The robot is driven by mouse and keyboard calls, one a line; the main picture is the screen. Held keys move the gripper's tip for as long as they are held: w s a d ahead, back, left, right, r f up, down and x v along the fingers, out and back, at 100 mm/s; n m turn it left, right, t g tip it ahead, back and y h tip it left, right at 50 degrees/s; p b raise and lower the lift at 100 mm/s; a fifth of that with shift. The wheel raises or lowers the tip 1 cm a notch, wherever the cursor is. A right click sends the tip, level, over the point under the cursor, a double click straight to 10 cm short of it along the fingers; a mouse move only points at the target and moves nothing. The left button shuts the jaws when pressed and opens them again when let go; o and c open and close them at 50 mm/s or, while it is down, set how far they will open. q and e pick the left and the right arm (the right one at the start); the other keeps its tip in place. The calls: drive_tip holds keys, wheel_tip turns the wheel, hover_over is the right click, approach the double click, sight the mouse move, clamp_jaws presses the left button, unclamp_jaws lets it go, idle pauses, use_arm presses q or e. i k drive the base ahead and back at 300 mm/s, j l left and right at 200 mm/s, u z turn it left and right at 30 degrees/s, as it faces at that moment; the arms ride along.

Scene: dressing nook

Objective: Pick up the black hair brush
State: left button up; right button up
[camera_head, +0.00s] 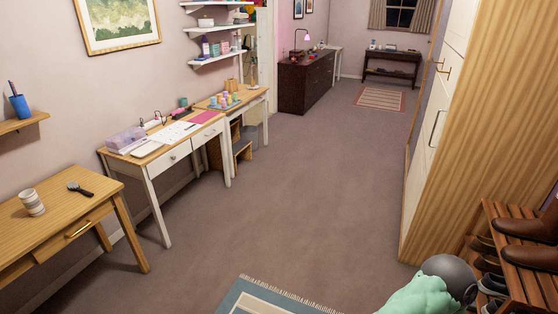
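The black hair brush (80,189) lies on the wooden table (60,215) at the left of the head view. It looks dark with a rounded head, and its handle points toward the lower right. It lies alone on the tabletop, to the right of a striped cup (32,203) and apart from it. Neither of my grippers shows in this view, so their state is hidden.
A white desk (170,140) with papers and boxes stands beyond the table. Open carpet (290,170) fills the middle. A tall wooden cabinet (490,110) and a shoe rack (520,270) stand at right. A striped rug (265,300) lies at the bottom.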

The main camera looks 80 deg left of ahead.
sight(73, 186)
drive_tip(key=u, duration=2.5)
drive_tip(key=l+u, duration=0.15)
drive_tip(key=u, duration=0.25)
drive_tip(key=l+u, duration=0.1)
drive_tip(key=u, duration=0.35)
drive_tip(key=l+u, duration=0.15)
drive_tip(key=u, duration=0.3)
drive_tip(key=l+u, duration=0.1)
drive_tip(key=u, duration=0.3)
drive_tip(key=l+u, duration=0.3)
drive_tip(key=k+j, duration=0.05)
